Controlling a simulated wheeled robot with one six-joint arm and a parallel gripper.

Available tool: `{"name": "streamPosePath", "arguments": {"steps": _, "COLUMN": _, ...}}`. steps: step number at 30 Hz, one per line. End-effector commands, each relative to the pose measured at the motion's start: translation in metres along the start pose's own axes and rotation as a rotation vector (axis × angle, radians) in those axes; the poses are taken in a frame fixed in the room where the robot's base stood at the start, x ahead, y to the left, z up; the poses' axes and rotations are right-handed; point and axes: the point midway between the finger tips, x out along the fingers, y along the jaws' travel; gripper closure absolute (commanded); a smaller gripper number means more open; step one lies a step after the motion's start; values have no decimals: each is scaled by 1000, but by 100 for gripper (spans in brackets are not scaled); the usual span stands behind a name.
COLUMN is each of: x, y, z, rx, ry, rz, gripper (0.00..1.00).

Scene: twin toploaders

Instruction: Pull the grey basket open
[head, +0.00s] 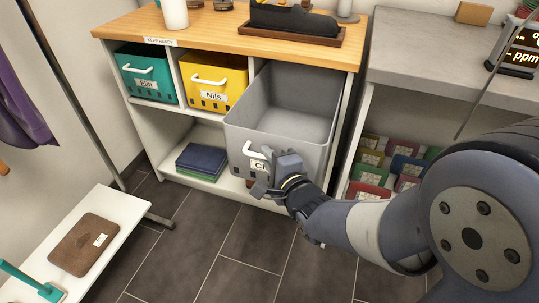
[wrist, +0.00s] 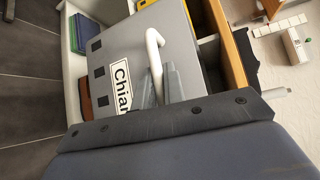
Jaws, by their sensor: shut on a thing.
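The grey basket (head: 293,112) sits in the right compartment of the white shelf unit and juts well out of it, its empty inside showing from above. It has a white handle and a name label on its front. My gripper (head: 268,168) is at the front of the basket, shut on the white handle (head: 254,151). The grey basket's front (wrist: 108,45) fills much of that view.
A teal basket (head: 135,84) and a yellow basket (head: 218,94) sit in compartments to the left. Blue folded items (head: 201,158) lie on the lower shelf. A low white bench (head: 100,214) stands at left. Dark tiled floor (head: 195,245) is clear in front.

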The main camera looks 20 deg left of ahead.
Motion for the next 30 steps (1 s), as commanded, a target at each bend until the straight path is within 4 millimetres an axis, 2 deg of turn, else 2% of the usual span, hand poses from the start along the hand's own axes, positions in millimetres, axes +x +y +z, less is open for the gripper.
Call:
{"name": "streamPosePath", "arguments": {"steps": 5, "x": 0, "y": 1, "z": 0, "rx": 0, "ry": 1, "rz": 4, "gripper": 100}}
{"name": "streamPosePath", "arguments": {"steps": 6, "x": 0, "y": 1, "z": 0, "rx": 0, "ry": 1, "rz": 4, "gripper": 88}}
{"name": "streamPosePath", "arguments": {"steps": 9, "x": 0, "y": 1, "z": 0, "rx": 0, "ry": 1, "rz": 3, "gripper": 80}}
{"name": "streamPosePath", "arguments": {"steps": 18, "x": -3, "y": 0, "z": 0, "rx": 0, "ry": 1, "rz": 1, "gripper": 80}}
{"name": "streamPosePath", "arguments": {"steps": 23, "x": -23, "y": -2, "z": 0, "rx": 0, "ry": 1, "rz": 1, "gripper": 80}}
{"name": "streamPosePath", "arguments": {"steps": 30, "x": -71, "y": -2, "z": 0, "rx": 0, "ry": 2, "rz": 1, "gripper": 80}}
